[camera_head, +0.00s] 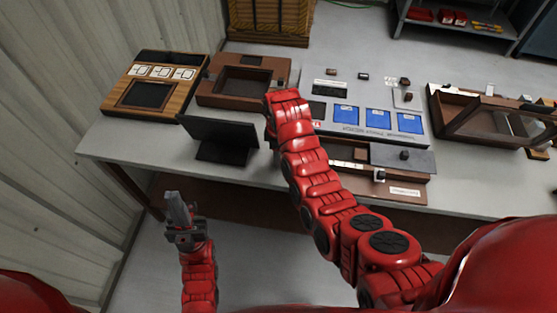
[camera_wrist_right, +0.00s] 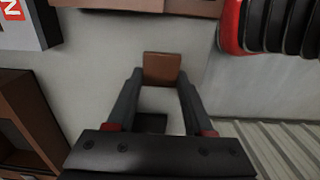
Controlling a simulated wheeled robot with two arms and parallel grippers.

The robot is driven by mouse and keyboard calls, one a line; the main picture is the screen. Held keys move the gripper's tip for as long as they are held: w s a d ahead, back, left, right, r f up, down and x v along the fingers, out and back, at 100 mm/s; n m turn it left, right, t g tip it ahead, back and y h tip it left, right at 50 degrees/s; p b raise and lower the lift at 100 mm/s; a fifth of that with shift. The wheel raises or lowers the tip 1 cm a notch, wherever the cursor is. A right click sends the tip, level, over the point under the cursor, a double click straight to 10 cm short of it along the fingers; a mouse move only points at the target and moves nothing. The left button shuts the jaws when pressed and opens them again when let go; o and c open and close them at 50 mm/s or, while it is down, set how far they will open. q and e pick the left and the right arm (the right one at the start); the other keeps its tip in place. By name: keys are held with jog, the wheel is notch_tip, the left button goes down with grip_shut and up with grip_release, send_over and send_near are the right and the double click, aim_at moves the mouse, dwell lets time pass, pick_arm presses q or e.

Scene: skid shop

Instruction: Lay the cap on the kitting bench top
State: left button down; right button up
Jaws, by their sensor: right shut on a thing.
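The cap, a small reddish-brown block (camera_wrist_right: 163,68), sits between the fingertips of my right gripper (camera_wrist_right: 161,84) in the right wrist view. That gripper is shut on it, over the bare grey bench top (camera_wrist_right: 100,45). I cannot tell whether the cap touches the bench. In the head view my right arm reaches over the kitting bench (camera_head: 110,137), and its own links hide the gripper and the cap. My left gripper (camera_head: 178,208) is low at the left, in front of the bench and apart from it; its finger gap cannot be made out.
On the bench stand a wooden framed box (camera_head: 188,66), a brown tray (camera_head: 212,88), a dark tilted screen (camera_head: 215,133), a grey panel with blue cards (camera_head: 345,90) and a brown fixture (camera_head: 445,110). Bare bench shows at the left and around the screen.

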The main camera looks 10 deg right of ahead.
jog(key=shift+w, duration=0.2)
jog(key=shift+f+p, duration=0.3)
jog(key=shift+p, duration=0.15)
notch_tip(320, 180, down, 3)
jog(key=shift+r+p, duration=0.2)
jog(key=shift+p, duration=0.4)
jog(key=shift+f, duration=0.15)
jog(key=shift+f, duration=0.1)
jog(key=o, duration=1.3)
